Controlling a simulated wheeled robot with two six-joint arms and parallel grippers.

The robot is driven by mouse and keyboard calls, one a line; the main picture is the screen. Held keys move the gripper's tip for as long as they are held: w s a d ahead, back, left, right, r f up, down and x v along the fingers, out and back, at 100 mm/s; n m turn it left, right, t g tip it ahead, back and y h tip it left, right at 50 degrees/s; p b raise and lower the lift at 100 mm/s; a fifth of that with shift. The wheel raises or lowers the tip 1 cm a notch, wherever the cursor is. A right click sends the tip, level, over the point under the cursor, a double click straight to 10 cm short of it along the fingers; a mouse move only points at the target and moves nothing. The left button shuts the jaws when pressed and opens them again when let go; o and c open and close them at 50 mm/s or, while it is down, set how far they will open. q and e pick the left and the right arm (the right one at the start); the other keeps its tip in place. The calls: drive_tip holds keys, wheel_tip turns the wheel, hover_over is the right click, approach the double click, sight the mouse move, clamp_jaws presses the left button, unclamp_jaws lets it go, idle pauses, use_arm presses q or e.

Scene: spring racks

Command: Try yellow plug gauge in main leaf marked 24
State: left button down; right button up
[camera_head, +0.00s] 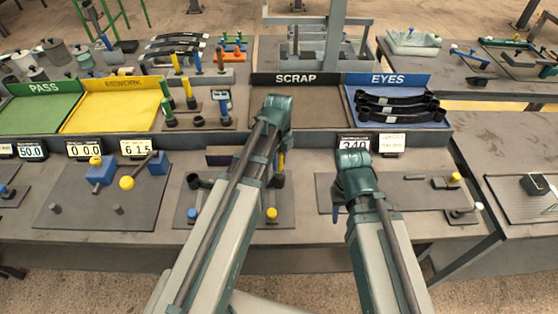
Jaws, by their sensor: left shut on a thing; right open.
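My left gripper (277,168) hangs at the end of the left arm over the centre mat, mostly hidden behind the arm. A narrow yellow piece, seemingly the yellow plug gauge (281,160), shows at its jaws, and the gripper is shut on it. Just below is a dark ring-like end (279,181); whether the gauge is inside it or above it cannot be told. Another dark end (200,183) shows left of the arm; the span between them is hidden. No mark 24 is readable. My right gripper (345,190) is open and empty over the left end of the right mat.
Several black leaves lie in the blue EYES tray (348,108). The SCRAP tray (325,118) looks empty. A gauge rack (215,122) with yellow, green and blue handles stands behind. A yellow knob (271,213) is on the centre mat (240,223). A display (353,144) stands behind my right gripper.

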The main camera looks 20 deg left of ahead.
use_arm(q)
drive_tip(key=shift+r+p, duration=1.15)
drive_tip(key=shift+r, duration=0.1)
wheel_tip(320, 180, up, 4)
drive_tip(key=p, duration=0.4)
